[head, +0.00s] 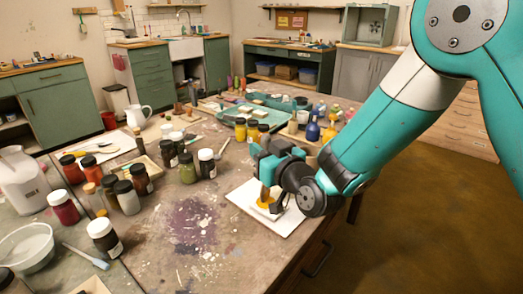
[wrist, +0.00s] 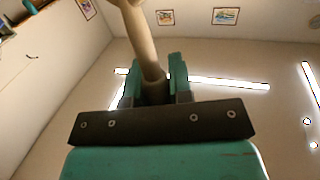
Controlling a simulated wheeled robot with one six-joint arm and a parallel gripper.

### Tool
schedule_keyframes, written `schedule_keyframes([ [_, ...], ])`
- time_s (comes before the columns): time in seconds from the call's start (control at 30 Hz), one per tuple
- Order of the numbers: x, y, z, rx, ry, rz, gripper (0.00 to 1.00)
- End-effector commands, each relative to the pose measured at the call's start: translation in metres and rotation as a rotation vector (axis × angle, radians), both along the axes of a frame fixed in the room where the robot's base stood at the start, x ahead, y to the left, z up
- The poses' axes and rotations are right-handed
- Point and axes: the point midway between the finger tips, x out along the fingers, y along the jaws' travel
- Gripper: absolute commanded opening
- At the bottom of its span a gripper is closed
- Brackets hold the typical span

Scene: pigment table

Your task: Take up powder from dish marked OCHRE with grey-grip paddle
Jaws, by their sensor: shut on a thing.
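My gripper (head: 272,162) is low over a white board near the table's right front edge. In the wrist view, its teal fingers (wrist: 154,88) are shut around a pale, beige-grey rod-like handle (wrist: 138,38), which runs up out of the picture. Below the gripper in the head view is a small dish with yellow-ochre powder (head: 264,203) on the white board (head: 288,220). A tan piece reaches down at the dish, partly hidden by the gripper; I cannot tell whether it touches the powder. No OCHRE marking is readable.
The purple-stained table middle (head: 190,222) is clear.

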Motion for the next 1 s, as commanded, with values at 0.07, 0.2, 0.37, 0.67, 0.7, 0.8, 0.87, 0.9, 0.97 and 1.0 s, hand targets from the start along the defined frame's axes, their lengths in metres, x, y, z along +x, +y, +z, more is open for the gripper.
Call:
schedule_keyframes([
  [0.07, -0.001, 0.000, -0.003, -0.004, 0.006, 0.001, 0.04],
  [0.2, -0.001, 0.000, -0.003, -0.005, 0.007, 0.001, 0.04],
  [0.37, -0.001, 0.000, 0.000, -0.005, 0.007, 0.001, 0.04],
  [0.67, -0.001, 0.000, 0.025, -0.004, 0.004, 0.001, 0.04],
  [0.7, -0.001, 0.000, 0.029, -0.004, 0.004, 0.001, 0.04],
  [0.8, 0.000, 0.000, 0.038, -0.002, 0.003, 0.001, 0.04],
  [0.87, 0.000, 0.000, 0.043, -0.002, 0.002, 0.001, 0.04],
  [0.9, 0.000, 0.000, 0.046, -0.002, 0.002, 0.001, 0.04],
  [0.97, 0.000, 0.000, 0.052, -0.001, 0.002, 0.001, 0.04],
  [1.0, -0.001, 0.000, 0.055, -0.001, 0.002, 0.001, 0.04],
])
